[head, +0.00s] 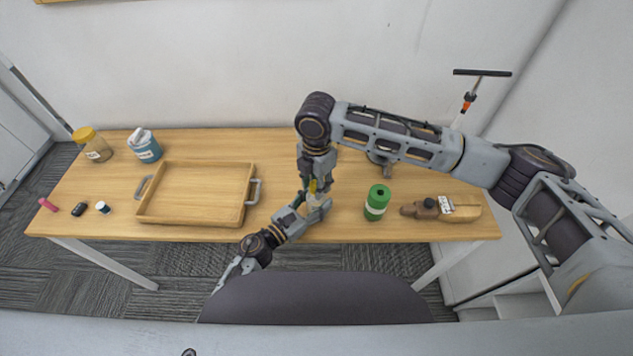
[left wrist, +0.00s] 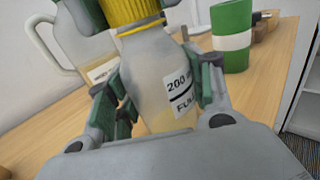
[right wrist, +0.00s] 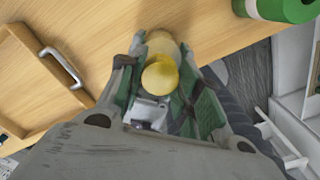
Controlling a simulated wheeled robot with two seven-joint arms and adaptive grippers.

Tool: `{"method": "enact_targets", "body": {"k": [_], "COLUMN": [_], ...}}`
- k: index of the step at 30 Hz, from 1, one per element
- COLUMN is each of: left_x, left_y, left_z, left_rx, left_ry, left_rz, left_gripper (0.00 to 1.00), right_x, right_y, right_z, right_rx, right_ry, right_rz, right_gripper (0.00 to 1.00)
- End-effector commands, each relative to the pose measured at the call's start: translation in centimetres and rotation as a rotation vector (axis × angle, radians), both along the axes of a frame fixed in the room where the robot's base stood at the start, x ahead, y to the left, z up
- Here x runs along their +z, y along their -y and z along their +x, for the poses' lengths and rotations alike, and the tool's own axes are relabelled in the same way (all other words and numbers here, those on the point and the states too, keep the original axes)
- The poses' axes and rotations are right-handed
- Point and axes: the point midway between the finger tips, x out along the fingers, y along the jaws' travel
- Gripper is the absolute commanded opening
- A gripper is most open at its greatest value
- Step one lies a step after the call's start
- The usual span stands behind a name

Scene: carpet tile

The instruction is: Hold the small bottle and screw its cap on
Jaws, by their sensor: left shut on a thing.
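A small clear bottle with a white label (left wrist: 181,95) stands out in the left wrist view, pale liquid inside. My left gripper (head: 318,207) is shut on its body; its fingers flank the bottle in the left wrist view (left wrist: 160,100). A yellow ribbed cap (left wrist: 132,12) sits at the bottle's neck; whether it is threaded cannot be told. The cap also shows in the right wrist view (right wrist: 160,76), between the fingers of my right gripper (right wrist: 162,70). In the head view my right gripper (head: 315,180) comes down from above; whether its fingers touch the cap is unclear.
A wooden tray (head: 160,217) lies left on the table. A green cylinder (head: 376,205) and a brown bottle lying down (head: 425,208) are to the right. A yellow-lidded jar (head: 95,148) and blue canister (head: 146,150) stand far left. A handled jug (left wrist: 85,50) is behind the bottle.

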Motion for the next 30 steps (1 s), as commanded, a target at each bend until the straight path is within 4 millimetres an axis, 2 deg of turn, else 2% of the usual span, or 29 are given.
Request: {"method": "enact_targets", "body": {"k": [1,6,14,30], "left_x": [-0.04,-0.04,-0.04,-0.04], "left_y": [-0.01,-0.01,-0.01,-0.01], "left_z": [-0.01,0.0,0.0,-0.01], "left_rx": [0.0,0.0,0.0,0.0], "left_ry": [-0.001,-0.001,-0.001,-0.001], "left_rz": [0.001,0.001,0.001,0.001], "left_gripper": [0.0,0.0,0.0,0.0], "right_x": [0.01,0.01,0.0,-0.06], "right_y": [0.0,-0.01,-0.06,-0.1], "right_z": [-0.01,-0.02,-0.06,-0.11], "right_rx": [0.0,0.0,-0.057,-0.507], "right_ry": [0.0,0.0,-0.002,-0.004], "right_rz": [0.0,0.0,0.002,0.003], "right_gripper": [0.23,0.04,0.04,0.04]}}
